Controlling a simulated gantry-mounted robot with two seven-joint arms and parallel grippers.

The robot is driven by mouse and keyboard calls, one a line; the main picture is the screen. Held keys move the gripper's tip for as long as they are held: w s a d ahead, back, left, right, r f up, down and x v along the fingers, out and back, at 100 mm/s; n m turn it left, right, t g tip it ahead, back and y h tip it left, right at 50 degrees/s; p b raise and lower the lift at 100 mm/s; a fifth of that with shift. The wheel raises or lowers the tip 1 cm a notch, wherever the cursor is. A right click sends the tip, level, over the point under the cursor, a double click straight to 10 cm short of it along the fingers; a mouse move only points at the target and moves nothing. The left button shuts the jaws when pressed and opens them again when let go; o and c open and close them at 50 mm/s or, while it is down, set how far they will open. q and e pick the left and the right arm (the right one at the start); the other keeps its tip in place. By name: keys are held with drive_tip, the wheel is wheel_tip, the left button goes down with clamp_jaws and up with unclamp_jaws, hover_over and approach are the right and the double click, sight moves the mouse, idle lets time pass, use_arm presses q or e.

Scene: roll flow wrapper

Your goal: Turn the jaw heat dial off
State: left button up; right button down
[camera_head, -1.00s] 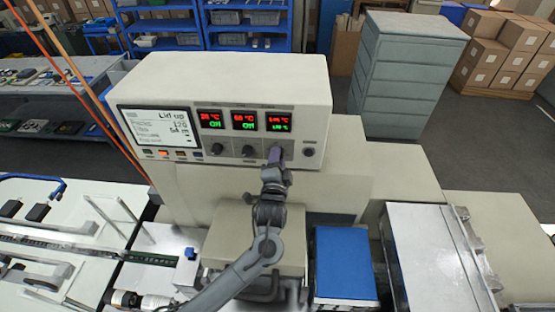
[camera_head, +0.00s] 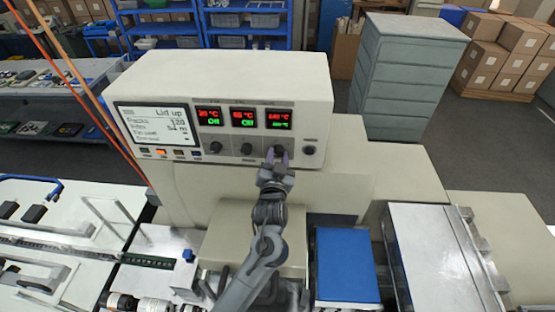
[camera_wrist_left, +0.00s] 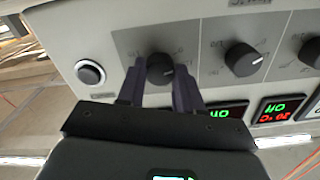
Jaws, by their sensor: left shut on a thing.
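The jaw heat dial is the rightmost of a row of dark dials on the front of the beige control box. In the left wrist view this dial (camera_wrist_left: 160,68) is a black round knob with a white pointer line, between my two fingers. My left gripper (camera_head: 278,154) is at the panel under the rightmost red-and-green display (camera_head: 279,119), and it covers most of the dial there. In the left wrist view, my left gripper (camera_wrist_left: 160,82) is shut on the dial. My right gripper is in neither view.
Two more dials, the middle one (camera_head: 247,149) and the left one (camera_head: 215,147), sit left of my gripper. A round button (camera_head: 309,150) is close on its right. A screen (camera_head: 157,125) reads "Lid up". A blue-topped block (camera_head: 346,262) stands below right.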

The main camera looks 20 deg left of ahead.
use_arm(q)
drive_tip(key=shift+n+b, duration=0.3)
drive_tip(key=shift+n, duration=0.8)
drive_tip(key=o, duration=1)
drive_tip(key=shift+o, duration=0.2)
